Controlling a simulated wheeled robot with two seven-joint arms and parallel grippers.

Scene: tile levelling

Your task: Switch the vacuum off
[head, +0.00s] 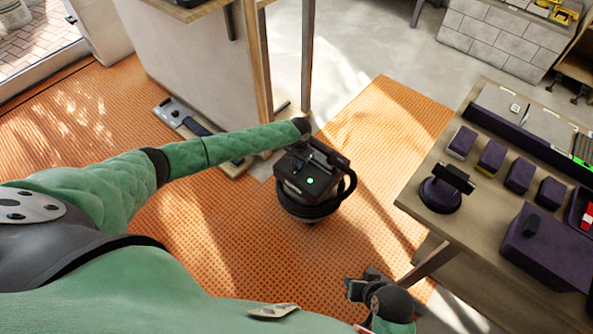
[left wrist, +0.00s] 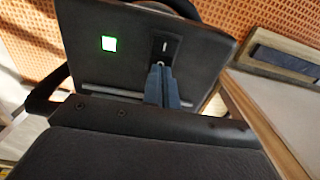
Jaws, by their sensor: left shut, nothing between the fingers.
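The vacuum (head: 292,188) is a dark box on a round base with a thick black hose or bumper around it, standing on the orange floor. A green light (head: 310,181) glows on its top; the light (left wrist: 109,43) is also bright in the left wrist view. To its right is a small black rocker switch (left wrist: 165,46) with a white mark. My left gripper (head: 318,157) is over the vacuum's top. Its closed, empty fingers (left wrist: 160,68) point at the panel just below the switch; I cannot tell whether they touch. My right gripper (head: 362,284) hangs low, its jaws unclear.
A workbench (head: 425,205) at the right holds purple-black tools, boxes and a suction-handle-like tool (head: 446,188). A wooden-framed partition (head: 195,60) stands behind the vacuum. A long tool (head: 182,117) lies at its foot. Orange floor is clear left and right of the vacuum.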

